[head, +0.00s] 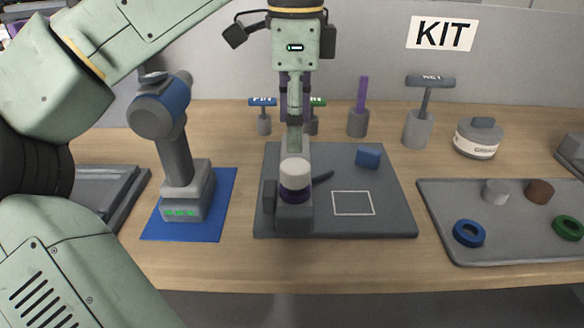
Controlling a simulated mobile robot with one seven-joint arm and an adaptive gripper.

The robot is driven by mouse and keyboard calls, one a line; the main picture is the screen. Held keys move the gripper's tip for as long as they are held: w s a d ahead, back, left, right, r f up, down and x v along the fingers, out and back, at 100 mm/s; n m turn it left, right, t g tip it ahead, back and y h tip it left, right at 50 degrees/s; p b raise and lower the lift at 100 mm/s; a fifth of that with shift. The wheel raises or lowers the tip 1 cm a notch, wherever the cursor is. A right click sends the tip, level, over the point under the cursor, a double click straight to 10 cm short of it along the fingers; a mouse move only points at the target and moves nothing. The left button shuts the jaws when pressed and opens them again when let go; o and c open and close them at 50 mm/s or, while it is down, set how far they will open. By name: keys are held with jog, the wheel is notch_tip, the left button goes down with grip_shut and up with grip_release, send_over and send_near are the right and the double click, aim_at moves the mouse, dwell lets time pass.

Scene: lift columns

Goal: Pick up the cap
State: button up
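A white round cap-like piece (295,173) sits upright on a dark purple base (294,194) in a grey fixture on the dark work plate (385,222). I take it for the cap, but a grey cylinder (496,192) and a brown cylinder (540,190) on the right tray are also cap-like. My gripper (295,146) points down just above and behind the white piece. Its fingers overlap in this view, so their opening is hidden. I cannot tell whether they touch the white piece.
A blue block (368,156) lies on the plate. The right tray (449,250) also holds a blue ring (469,233) and a green ring (568,228). A power tool (183,165) stands on a blue mat (225,210) at left. Several upright tools line the back.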

aim_at(299, 166)
jog(key=f, duration=0.7)
jog(key=shift+s+d+f, duration=0.15)
jog(key=shift+d+f, duration=0.15)
jog(key=c, duration=1.2)
jog(key=shift+r, duration=0.1)
jog(key=shift+r, duration=0.65)
notch_tip(299, 166, up, 2)
jog(key=shift+d+r, duration=0.1)
jog(key=shift+r, duration=0.05)
jog(key=shift+s+d+r+b, duration=0.3)
jog(key=shift+s+d, duration=0.1)
jog(key=shift+s, duration=2.25)
jog(key=shift+s+d+r+b, duration=0.25)
jog(key=shift+s+d+b, duration=0.15)
jog(key=shift+s, duration=2.2)
jog(key=shift+s+d+r+b, duration=0.25)
jog(key=shift+s+d, duration=0.2)
jog(key=shift+s, duration=2.2)
